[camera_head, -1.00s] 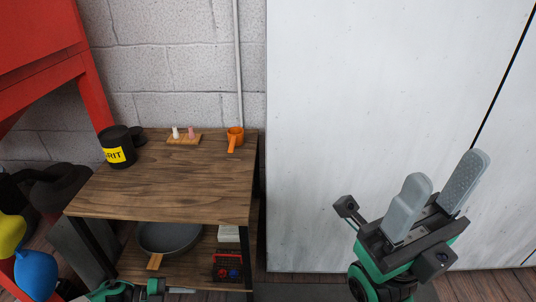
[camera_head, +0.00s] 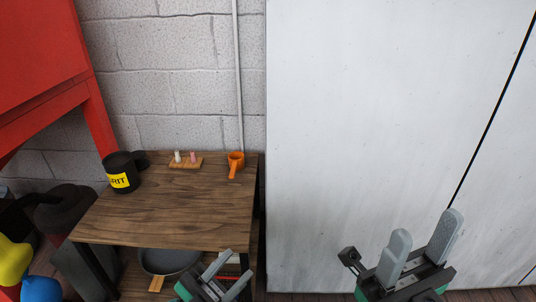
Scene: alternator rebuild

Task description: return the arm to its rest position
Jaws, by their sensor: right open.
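My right gripper (camera_head: 425,228) is at the lower right, in front of the pale wall panel. Its two grey fingers point up and stand apart, with nothing between them. My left gripper (camera_head: 240,263) is at the bottom centre, in front of the table's lower right part. Its two grey fingers point up and to the right with a gap between them, and I see nothing held. Most of both arms is below the picture's edge.
A red frame (camera_head: 42,70) stands left. The pale panel (camera_head: 350,120) fills the right.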

